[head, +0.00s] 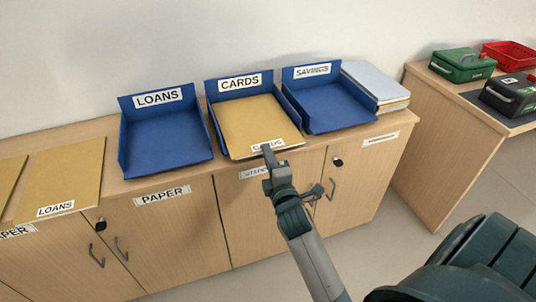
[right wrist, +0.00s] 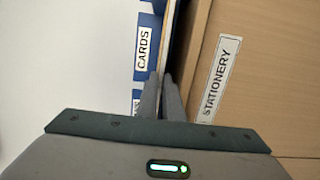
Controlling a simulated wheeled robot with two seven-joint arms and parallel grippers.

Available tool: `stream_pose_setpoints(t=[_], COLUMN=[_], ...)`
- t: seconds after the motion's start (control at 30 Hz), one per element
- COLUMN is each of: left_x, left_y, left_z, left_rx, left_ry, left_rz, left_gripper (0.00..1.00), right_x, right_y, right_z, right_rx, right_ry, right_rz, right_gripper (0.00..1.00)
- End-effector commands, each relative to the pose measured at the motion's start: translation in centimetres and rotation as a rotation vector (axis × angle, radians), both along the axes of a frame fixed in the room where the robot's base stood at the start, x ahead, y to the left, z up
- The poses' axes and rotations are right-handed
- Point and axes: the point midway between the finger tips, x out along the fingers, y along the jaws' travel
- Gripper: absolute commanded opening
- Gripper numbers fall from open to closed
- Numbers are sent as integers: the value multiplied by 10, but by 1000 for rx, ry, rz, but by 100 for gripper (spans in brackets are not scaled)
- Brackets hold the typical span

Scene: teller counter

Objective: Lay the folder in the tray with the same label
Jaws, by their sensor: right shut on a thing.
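A yellow folder labelled CARDS (head: 255,122) lies in the blue tray labelled CARDS (head: 212,116), its front edge toward me. My right gripper (head: 268,150) is shut on the folder's front edge, by its label. In the right wrist view the gripper's fingers (right wrist: 160,95) close on the thin folder edge, and the CARDS tray label (right wrist: 143,48) shows beside them. The blue LOANS tray (head: 165,142) stands to the left and the blue SAVINGS tray (head: 330,110) to the right; both are empty. My left gripper is not in view.
Another yellow folder labelled LOANS (head: 62,175) lies on the cabinet top at the left. Green (head: 462,64) and black (head: 512,94) boxes and a red basket (head: 510,54) stand on the right table.

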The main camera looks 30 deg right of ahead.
Motion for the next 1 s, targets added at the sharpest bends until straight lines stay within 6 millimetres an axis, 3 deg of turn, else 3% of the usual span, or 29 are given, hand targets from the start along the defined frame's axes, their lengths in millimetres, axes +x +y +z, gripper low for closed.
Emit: stream_pose_setpoints(t=[0.1, 0.2, 0.23, 0.67, 1.0], left_x=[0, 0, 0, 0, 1], left_y=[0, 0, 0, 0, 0], left_z=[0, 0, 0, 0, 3], left_rx=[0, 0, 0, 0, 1], left_ry=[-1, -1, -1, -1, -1], left_rz=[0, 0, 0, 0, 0], left_gripper=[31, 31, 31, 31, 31], right_x=[0, 0, 0, -4, -42], right_y=[0, 0, 0, 1, 13], right_z=[1, 1, 1, -1, -2], right_rx=[-1, -1, 0, 0, 0], right_ry=[-2, -2, -1, 1, 1], right_rz=[0, 0, 0, 0, 0], right_gripper=[0, 26, 28, 28, 28])
